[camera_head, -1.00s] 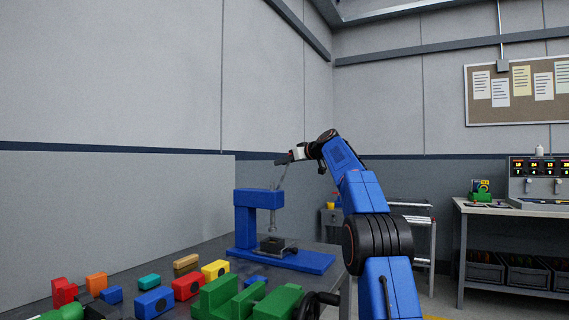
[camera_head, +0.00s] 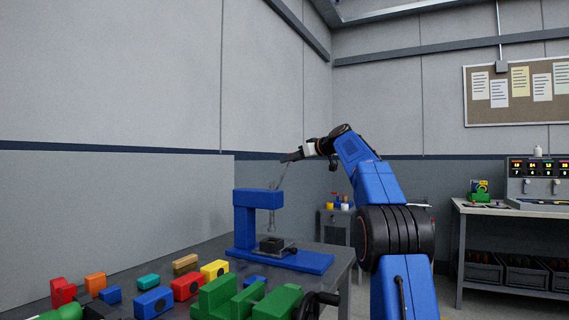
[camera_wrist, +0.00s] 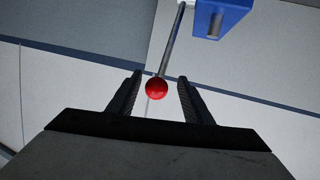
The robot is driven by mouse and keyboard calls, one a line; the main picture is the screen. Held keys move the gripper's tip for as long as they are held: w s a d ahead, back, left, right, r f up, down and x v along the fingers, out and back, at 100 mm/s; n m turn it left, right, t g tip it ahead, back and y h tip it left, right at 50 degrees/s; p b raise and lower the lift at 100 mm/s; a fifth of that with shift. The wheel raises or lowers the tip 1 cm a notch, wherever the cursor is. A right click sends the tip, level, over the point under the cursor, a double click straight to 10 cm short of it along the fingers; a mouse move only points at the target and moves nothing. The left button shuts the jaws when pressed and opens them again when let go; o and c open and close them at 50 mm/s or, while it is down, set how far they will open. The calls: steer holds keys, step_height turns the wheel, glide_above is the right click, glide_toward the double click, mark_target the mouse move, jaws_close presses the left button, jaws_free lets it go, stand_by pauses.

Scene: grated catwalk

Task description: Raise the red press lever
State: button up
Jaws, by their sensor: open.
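The blue press (camera_head: 243,222) stands on the workbench. Its lever is a thin grey rod (camera_head: 281,174) rising from the press head to my gripper. In the wrist view the lever (camera_wrist: 172,45) ends in a red ball knob (camera_wrist: 156,88). My gripper (camera_wrist: 157,92) is open, with the knob between its two dark fingers and a gap on both sides. In the head view my gripper (camera_head: 290,157) is at the top of the lever and hides the red knob. The blue press head (camera_wrist: 218,18) shows at the top of the wrist view.
Several coloured blocks and parts, such as a red block (camera_head: 187,286) and a green part (camera_head: 215,297), lie on the bench (camera_head: 345,262) in front of the press. A grey wall (camera_head: 110,190) stands behind it. A side table (camera_head: 335,216) is to the right.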

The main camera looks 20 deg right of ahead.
steer(key=v, duration=1.1)
steer(key=shift+s+a, duration=0.1)
